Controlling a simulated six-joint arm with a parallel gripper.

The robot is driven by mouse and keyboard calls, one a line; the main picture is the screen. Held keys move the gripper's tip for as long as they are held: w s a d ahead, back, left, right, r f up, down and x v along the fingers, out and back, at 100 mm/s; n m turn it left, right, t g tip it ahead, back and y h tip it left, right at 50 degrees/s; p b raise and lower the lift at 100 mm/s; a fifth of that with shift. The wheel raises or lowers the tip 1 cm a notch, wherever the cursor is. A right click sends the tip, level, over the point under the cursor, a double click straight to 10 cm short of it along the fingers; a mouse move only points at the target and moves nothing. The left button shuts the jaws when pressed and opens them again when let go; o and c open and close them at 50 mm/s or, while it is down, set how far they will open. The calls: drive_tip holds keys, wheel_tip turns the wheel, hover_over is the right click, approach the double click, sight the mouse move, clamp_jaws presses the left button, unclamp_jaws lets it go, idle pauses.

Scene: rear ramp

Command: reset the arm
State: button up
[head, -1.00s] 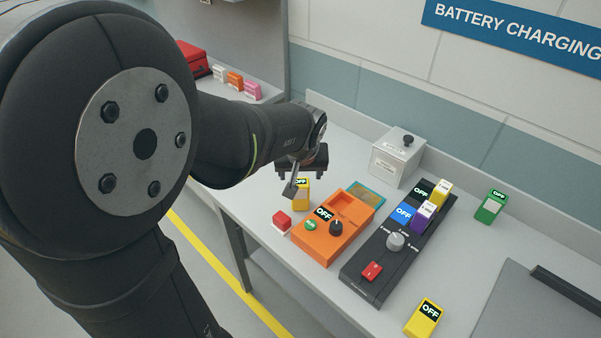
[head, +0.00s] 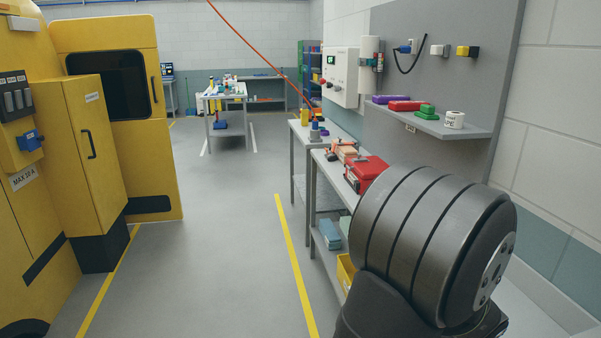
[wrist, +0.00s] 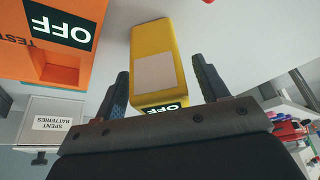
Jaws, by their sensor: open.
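My gripper (wrist: 163,86) shows in the wrist view with its two dark fingers spread apart. A yellow battery block (wrist: 153,50) with a pale label and an "OFF" display appears between and beyond the fingers. I see a gap on each side of it, so it is not gripped. The wrist picture shows the lettering upside down. In the head view only part of my arm is in sight at the lower right; my gripper is outside that view.
In the wrist view an orange tester (wrist: 60,65) is at upper left and a "SPENT BATTERIES" box (wrist: 53,118) at lower left. The head view shows a yellow vehicle (head: 120,120) at left, open floor (head: 210,250), a bench with a red case (head: 368,172), and a wall shelf (head: 475,132).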

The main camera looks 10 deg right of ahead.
drive_tip(key=shift+w+d+f, duration=0.15)
drive_tip(key=shift+f, duration=0.55)
drive_tip(key=shift+r, duration=0.1)
drive_tip(key=v, duration=1.2)
drive_tip(key=x, duration=1.2)
drive_tip(key=shift+d+r, duration=0.1)
wheel_tip(320, 180, up, 4)
drive_tip(key=shift+f, duration=0.15)
drive_tip(key=shift+s+r, duration=0.35)
drive_tip(key=shift+s, duration=0.1)
